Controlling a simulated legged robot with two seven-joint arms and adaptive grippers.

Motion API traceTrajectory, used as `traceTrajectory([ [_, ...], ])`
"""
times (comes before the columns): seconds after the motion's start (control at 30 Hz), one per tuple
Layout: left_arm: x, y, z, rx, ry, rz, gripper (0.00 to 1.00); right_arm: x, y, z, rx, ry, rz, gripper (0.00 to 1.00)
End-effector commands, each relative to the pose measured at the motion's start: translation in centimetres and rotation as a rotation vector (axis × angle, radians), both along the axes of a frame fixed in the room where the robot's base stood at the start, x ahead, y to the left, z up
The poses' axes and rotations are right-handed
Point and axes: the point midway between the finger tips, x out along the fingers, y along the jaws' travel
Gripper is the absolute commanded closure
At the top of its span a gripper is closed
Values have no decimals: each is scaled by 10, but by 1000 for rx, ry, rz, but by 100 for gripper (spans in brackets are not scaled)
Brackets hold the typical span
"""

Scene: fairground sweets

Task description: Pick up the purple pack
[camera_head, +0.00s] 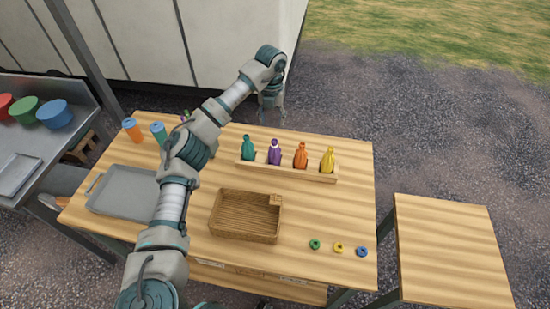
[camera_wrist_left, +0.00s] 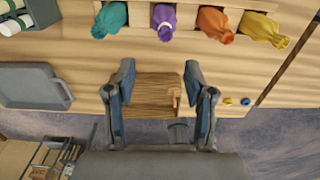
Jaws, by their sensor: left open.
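The purple pack (camera_head: 275,153) has a tied white-banded neck and stands in a wooden rack (camera_head: 287,173) between a green pack (camera_head: 248,149) and an orange pack (camera_head: 301,156). A yellow pack (camera_head: 328,160) stands at the rack's right end. In the left wrist view the purple pack (camera_wrist_left: 175,24) is at the top, beyond the fingertips. My left gripper (camera_head: 272,116) hangs past the table's far edge, behind the rack and apart from the packs. Its two fingers (camera_wrist_left: 158,68) are spread and empty in the left wrist view. My right gripper is not in view.
A wicker basket (camera_head: 232,232) sits in front of the rack. A grey tray (camera_head: 115,205) and tumblers (camera_head: 132,130) are at left, partly behind my arm. Small rings (camera_head: 338,247) lie at the front right. A bare side table (camera_head: 450,245) stands at right.

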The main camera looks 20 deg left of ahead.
Motion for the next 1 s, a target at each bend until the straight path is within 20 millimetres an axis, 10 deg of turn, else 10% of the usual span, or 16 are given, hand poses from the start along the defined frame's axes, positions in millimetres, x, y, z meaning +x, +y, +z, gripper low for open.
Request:
traceTrajectory([
  [0.23, 1, -1, -49, -1, 2, -1, 46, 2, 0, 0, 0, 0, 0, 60],
  [1.0, 7, -6, -111, -1, -1, 0, 46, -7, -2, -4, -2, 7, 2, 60],
])
